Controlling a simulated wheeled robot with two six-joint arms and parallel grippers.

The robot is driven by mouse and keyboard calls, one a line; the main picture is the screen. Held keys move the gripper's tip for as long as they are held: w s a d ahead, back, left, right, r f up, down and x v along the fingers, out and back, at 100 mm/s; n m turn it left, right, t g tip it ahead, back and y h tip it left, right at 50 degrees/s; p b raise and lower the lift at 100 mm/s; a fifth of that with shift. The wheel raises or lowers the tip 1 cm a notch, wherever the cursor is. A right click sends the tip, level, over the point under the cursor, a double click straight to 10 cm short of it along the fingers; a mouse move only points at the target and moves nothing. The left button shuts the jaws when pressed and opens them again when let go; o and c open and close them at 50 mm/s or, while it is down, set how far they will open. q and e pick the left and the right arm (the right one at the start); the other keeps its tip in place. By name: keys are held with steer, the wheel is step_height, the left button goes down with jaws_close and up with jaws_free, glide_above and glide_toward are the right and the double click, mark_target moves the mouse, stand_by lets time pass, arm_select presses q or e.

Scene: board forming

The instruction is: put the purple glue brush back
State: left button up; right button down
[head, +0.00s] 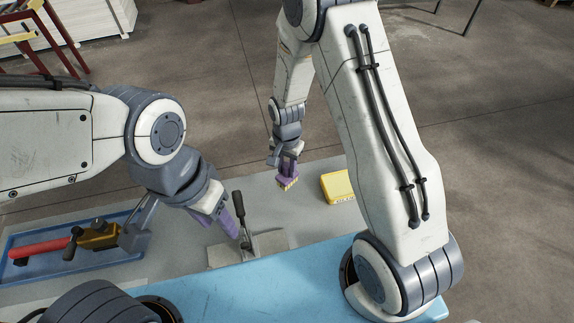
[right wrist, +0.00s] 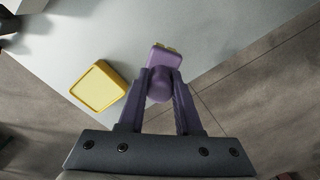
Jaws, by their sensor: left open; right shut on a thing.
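The purple glue brush (head: 289,183) has pale yellow bristles and hangs from my right gripper (head: 286,166), which is shut on it. In the right wrist view the brush (right wrist: 160,60) is between the two purple fingers, bristle end pointing away from me. A yellow square dish (head: 338,186) sits on the grey table to the right of the brush in the head view. It lies left of the brush in the right wrist view (right wrist: 98,88). The brush is apart from the dish. My left gripper (head: 235,225) is open beside a black-handled lever (head: 240,215); whether they touch is unclear.
The lever stands by a grey block (head: 270,241) at the edge of a light blue surface (head: 250,285). A blue tray (head: 22,283) at the left holds a red-handled tool (head: 40,248) and a brass-coloured piece (head: 98,235). The grey table between the brush and the block looks clear.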

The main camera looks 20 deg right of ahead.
steer(key=shift+f, duration=0.1)
steer(key=shift+f+b, duration=3)
steer(key=shift+f, duration=0.95)
steer(key=shift+f, duration=0.25)
steer(key=shift+c, duration=1)
jaws_free()
step_height(320, 180, up, 10)
steer(key=shift+s+r+b, duration=0.1)
steer(key=shift+r+b, duration=0.15)
steer(key=shift+b, duration=0.65)
